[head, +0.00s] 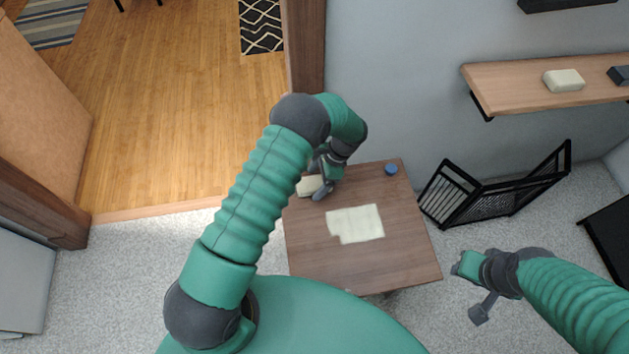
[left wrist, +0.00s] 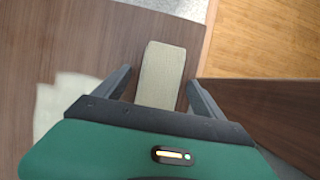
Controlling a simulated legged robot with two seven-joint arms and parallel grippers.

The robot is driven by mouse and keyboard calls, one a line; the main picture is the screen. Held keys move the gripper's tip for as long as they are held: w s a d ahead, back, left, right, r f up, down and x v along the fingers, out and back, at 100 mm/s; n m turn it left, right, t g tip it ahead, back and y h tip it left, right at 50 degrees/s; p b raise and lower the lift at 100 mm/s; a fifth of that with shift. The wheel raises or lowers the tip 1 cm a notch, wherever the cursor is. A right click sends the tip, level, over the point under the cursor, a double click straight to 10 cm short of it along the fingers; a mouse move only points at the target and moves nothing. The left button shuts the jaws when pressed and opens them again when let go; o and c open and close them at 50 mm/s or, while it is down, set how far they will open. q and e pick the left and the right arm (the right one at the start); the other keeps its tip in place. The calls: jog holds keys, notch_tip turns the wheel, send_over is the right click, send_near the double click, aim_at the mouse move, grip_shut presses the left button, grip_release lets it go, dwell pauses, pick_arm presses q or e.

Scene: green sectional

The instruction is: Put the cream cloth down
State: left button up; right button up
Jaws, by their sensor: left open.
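A flat cream cloth (head: 356,223) lies spread on the small brown wooden table (head: 300,250), with one notched corner. Its pale edge also shows at the left of the left wrist view (left wrist: 62,100). My left gripper (head: 317,184) is over the table's far left corner, beyond and left of the cloth. It is open, with a beige block-like piece (left wrist: 163,70) between its fingers; that piece also shows in the head view (head: 308,186). I cannot tell whether the fingers touch it. My right gripper (head: 477,288) is off the table's right side; its finger opening is unclear.
A small blue object (head: 391,169) sits near the table's far right corner. A black metal rack (head: 490,195) stands on the floor right of the table. A wall shelf (head: 530,84) holds a cream block (head: 564,80). The near part of the table is clear.

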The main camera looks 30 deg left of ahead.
pick_arm(q)
jog(key=p+v, duration=0.2)
jog(key=v, duration=0.9)
jog(key=s+r+n+t+h, duration=0.1)
jog(key=s+r+n+t, duration=0.1)
jog(key=s+r+n, duration=0.3)
jog(key=s+r+n+t+h, duration=0.2)
jog(key=s+r+n, duration=0.3)
jog(key=s, duration=0.8)
notch_tip(320, 180, up, 2)
jog(key=shift+s+d+r+n+t+h, duration=0.15)
jog(key=shift+d+n+t+h, duration=0.2)
jog(key=shift+t, duration=0.35)
jog(key=w+p+v, duration=0.3)
jog(key=p+v, duration=1.2)
jog(key=p, duration=0.1)
jog(key=shift+w+r, duration=0.2)
jog(key=shift+r, duration=0.4)
jog(key=shift+d, duration=0.1)
jog(key=shift+o, duration=0.4)
